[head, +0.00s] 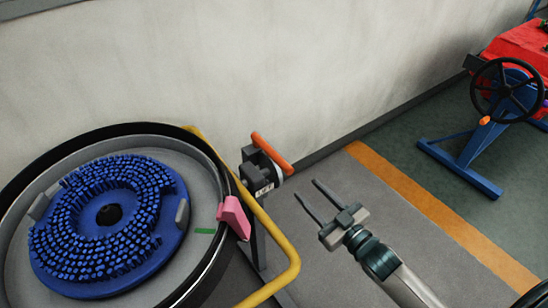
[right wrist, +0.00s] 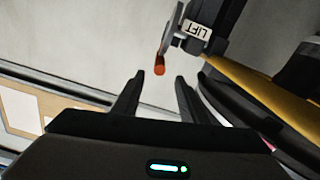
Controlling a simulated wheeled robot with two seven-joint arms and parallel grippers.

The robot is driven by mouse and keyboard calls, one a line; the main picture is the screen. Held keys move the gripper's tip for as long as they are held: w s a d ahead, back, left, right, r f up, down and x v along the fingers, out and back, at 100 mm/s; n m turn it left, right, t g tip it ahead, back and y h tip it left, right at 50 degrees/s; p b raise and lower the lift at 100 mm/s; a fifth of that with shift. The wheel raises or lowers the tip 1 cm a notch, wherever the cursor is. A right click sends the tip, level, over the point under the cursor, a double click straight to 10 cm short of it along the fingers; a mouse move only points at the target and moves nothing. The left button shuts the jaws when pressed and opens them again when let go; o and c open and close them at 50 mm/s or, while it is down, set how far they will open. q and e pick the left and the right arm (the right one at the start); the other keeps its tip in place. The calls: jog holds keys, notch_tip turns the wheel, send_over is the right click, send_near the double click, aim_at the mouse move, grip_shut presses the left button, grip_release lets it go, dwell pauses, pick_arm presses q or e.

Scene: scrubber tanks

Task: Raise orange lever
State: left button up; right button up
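The orange lever (head: 272,153) is a short bar on a dark bracket with a white LIFT label (head: 264,189), beside the scrubber tank near the wall. In the right wrist view the lever (right wrist: 160,66) shows end-on beyond and between the fingertips, with the LIFT label (right wrist: 197,30) above right of it. My right gripper (head: 306,188) is open and empty. It is right of and below the lever in the head view, apart from it. My left gripper is not in view.
The round tank (head: 205,262) holds a blue brush (head: 60,262). A pink block (head: 234,217) sits on its rim. A yellow rail (head: 279,239) runs between tank and right gripper. Floor between is clear.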

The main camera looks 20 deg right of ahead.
aim_at(274, 155)
jog(key=shift+r, duration=0.3)
jog(key=shift+w+a, duration=0.1)
jog(key=shift+w, duration=0.05)
